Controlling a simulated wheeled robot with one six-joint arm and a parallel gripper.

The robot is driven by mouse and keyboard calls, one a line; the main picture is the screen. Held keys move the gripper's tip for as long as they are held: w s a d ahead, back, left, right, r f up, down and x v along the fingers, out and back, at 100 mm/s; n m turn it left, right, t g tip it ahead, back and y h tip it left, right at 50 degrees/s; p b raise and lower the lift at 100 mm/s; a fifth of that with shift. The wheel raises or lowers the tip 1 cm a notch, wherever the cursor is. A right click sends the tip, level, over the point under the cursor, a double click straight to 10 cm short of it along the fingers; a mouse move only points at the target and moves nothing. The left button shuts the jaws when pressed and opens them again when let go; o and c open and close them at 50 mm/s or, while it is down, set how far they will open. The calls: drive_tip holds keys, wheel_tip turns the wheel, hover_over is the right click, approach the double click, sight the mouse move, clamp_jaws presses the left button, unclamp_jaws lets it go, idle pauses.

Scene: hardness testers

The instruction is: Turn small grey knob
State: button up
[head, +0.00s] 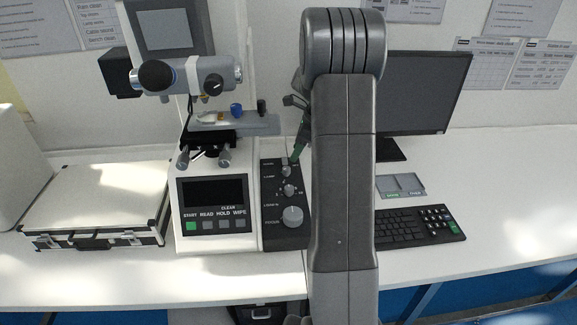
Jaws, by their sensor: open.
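The hardness tester's black side panel (270,235) carries grey knobs in a column. A small grey knob (286,171) is at the top, another small grey knob (289,189) is below it, and a large grey knob (292,216) is lowest. I cannot tell which small knob the task names. My gripper (294,157) is open, with green at its fingertip, just above the top small knob. My arm hides most of the gripper, and I cannot tell whether it touches the knob.
The tester has a dark display (213,192), a stage (235,124) and an upper head (190,75). A silver case (95,205) stands left. A monitor (425,90), keyboard (420,226) and small grey tray (401,186) are right. My arm blocks the view right of the panel.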

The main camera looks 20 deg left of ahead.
sight(286, 168)
drive_tip(key=x, duration=0.8)
drive_tip(key=shift+c, duration=0.3)
drive_tip(key=c, duration=0.9)
